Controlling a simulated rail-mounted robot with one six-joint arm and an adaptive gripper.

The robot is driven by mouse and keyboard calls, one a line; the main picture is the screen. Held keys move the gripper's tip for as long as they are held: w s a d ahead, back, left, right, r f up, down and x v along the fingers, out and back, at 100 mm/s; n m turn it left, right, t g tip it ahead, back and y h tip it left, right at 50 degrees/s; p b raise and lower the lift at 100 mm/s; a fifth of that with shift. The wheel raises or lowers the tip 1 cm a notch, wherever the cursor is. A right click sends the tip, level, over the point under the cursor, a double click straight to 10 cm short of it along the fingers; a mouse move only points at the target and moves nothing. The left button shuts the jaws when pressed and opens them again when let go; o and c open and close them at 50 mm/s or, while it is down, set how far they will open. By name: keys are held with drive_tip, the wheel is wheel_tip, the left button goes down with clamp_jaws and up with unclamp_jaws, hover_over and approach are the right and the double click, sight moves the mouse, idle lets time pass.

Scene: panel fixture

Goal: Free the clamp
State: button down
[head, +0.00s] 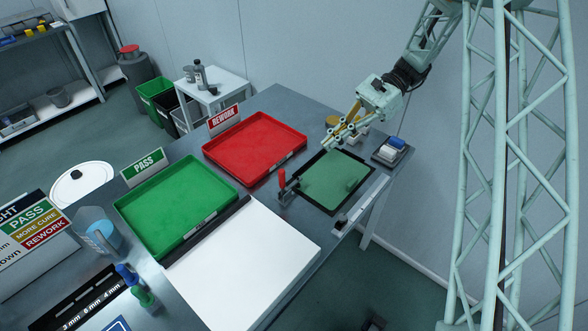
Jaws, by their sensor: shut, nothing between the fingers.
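The clamp (287,193) is a small grey metal toggle with a red handle, at the left edge of a black fixture (322,207). Its handle stands roughly upright. A green panel (328,181) lies flat in the fixture; whether the clamp's tip presses on it is too small to tell. My gripper (337,140) is shut and empty, above the far edge of the fixture. It is up and to the right of the clamp and apart from it. My fingers hide part of the table behind the panel.
A red tray (211,148) marked REWORK and a green tray (120,206) marked PASS lie left of the fixture. A white board (240,262) lies in front.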

drive_tip(key=shift+a+f, duration=0.1)
drive_tip(key=shift+a, duration=0.05)
drive_tip(key=b, duration=0.2)
approach(282, 182)
wheel_tip(282, 182, down, 3)
drive_tip(key=shift+s+a+b, duration=0.25)
drive_tip(key=shift+a+b, duration=0.05)
drive_tip(key=shift+a, duration=0.7)
drive_tip(key=shift+s+a+b, duration=0.25)
drive_tip(key=shift+a, duration=0.75)
